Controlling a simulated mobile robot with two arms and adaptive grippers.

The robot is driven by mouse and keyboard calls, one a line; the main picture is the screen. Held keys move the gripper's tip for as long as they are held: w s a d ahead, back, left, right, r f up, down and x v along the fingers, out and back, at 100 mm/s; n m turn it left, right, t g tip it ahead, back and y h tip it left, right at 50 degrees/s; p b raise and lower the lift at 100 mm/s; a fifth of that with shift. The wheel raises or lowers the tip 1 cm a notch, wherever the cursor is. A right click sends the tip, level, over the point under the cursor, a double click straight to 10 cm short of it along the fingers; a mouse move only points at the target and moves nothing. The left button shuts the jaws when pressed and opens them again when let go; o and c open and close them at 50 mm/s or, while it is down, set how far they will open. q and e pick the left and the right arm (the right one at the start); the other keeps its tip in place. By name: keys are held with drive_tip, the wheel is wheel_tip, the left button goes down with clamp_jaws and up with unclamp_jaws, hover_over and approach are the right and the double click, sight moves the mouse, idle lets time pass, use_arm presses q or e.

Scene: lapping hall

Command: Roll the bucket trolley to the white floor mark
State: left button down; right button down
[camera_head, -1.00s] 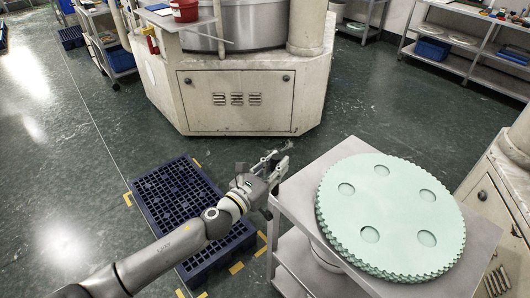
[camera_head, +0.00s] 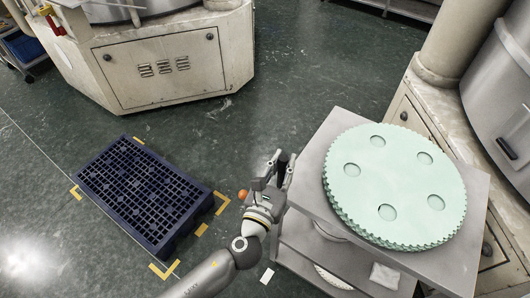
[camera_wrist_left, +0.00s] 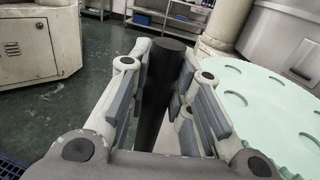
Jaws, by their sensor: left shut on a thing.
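My left gripper (camera_head: 276,178) is shut on a dark upright round bar (camera_wrist_left: 162,88), which stands between its fingers in the left wrist view. What the bar belongs to is hidden below the gripper. The gripper is at the left edge of a grey shelved stand (camera_head: 318,160) that bears a stack of pale green toothed discs (camera_head: 402,172). No bucket trolley shows clearly. A small white rectangle (camera_head: 267,276) lies on the floor just right of my left forearm, near the stand. My right gripper is not in view.
A dark blue slatted pallet (camera_head: 140,190) lies left of my arm between yellow corner marks (camera_head: 222,203). A small orange round thing (camera_head: 243,194) is beside my gripper. A cream machine (camera_head: 160,65) stands behind. Green floor (camera_head: 290,65) is clear between machine and stand.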

use_arm(q)
drive_tip(key=shift+s+d, duration=0.55)
drive_tip(key=shift+d, duration=0.1)
drive_tip(key=c, duration=1.3)
unclamp_jaws()
drive_tip(key=shift+d, duration=0.15)
drive_tip(key=v, duration=1.2)
